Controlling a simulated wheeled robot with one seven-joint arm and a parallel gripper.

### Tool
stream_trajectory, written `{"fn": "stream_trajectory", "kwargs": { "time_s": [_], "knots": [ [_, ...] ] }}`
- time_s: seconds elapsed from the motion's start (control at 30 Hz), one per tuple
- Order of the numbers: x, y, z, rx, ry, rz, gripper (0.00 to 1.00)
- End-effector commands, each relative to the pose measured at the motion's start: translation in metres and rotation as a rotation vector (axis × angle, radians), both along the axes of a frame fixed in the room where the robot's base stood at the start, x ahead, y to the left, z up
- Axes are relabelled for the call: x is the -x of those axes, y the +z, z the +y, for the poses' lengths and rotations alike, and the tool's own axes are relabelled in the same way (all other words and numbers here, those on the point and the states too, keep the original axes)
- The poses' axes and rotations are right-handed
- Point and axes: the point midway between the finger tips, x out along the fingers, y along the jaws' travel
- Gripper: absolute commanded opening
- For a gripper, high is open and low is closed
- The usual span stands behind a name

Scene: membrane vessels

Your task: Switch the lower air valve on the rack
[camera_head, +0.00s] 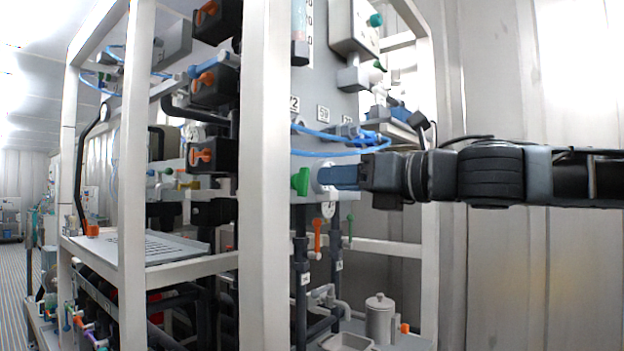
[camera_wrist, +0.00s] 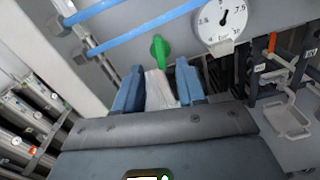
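A green valve handle (camera_head: 300,181) sits on the grey rack panel, just left of my gripper's blue fingers in the head view. In the wrist view the green handle (camera_wrist: 159,51) lies just beyond the fingertips, roughly centred between them. My gripper (camera_head: 322,176) reaches in from the right and is level with the handle. The handle appears apart from both fingers. No label naming the lower air valve is readable.
A pressure gauge (camera_wrist: 222,19) is right of the green handle. Blue hoses (camera_wrist: 135,30) run above it. A white rack post (camera_head: 264,170) stands to its left in the head view. An orange handle (camera_head: 317,236) and dark pipes (camera_head: 301,270) are below.

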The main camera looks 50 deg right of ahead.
Motion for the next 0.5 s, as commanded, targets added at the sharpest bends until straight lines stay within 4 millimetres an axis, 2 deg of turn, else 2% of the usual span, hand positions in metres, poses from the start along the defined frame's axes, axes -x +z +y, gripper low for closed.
{"fn": "stream_trajectory", "kwargs": {
  "time_s": [0.1, 0.3, 0.5],
  "knots": [
    [-0.019, 0.001, 0.002, -0.002, 0.003, 0.0, 0.39],
    [-0.045, 0.001, 0.002, -0.003, 0.002, -0.001, 0.39],
    [-0.057, 0.0, 0.003, -0.001, 0.002, -0.001, 0.39]
  ]
}}
